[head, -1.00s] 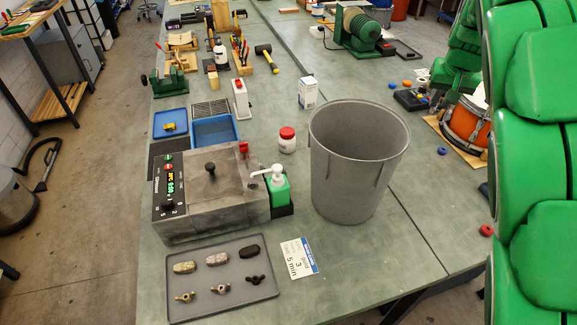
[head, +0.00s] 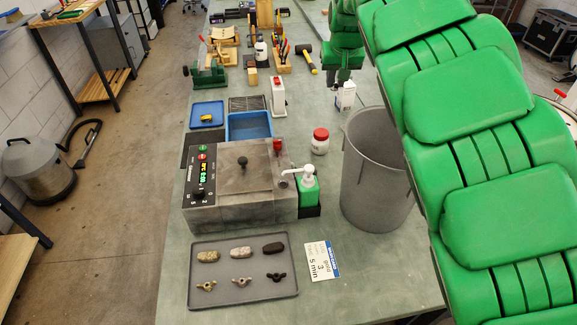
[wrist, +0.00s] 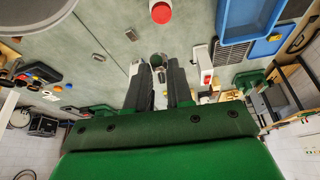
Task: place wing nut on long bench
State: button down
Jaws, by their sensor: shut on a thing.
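The long bench (head: 372,268) has a grey-green top that runs away from me. My gripper (wrist: 160,72) shows in the wrist view, its two dark fingers shut on a small grey rounded thing (wrist: 158,60), probably the wing nut; its shape is hard to make out. In the head view my gripper is above the bench near the white box (head: 345,96), behind the bin; the held thing is not clear there. On the grey tray (head: 243,296) lie other wing nuts: a brassy one (head: 206,286), a pale one (head: 241,281) and a black one (head: 276,276).
A tall grey bin (head: 375,190) stands on the bench under my arm. A red-lidded jar (head: 320,141), a green pump bottle (head: 308,186), a grey machine (head: 240,185) and a blue bin (head: 249,126) stand nearby. The bench is bare beside the jar and near the front.

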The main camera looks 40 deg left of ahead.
jog(key=s+a+n, duration=0.1)
jog(key=s+a, duration=0.2)
jog(key=a, duration=0.2)
notch_tip(320, 180, down, 28)
jog(key=shift+s+a+f, duration=0.1)
jog(key=shift+a, duration=0.05)
dwell(0.8)
jog(key=c, duration=1)
grip_release()
jog(key=shift+f, duration=0.1)
jog(key=shift+v, duration=6.15)
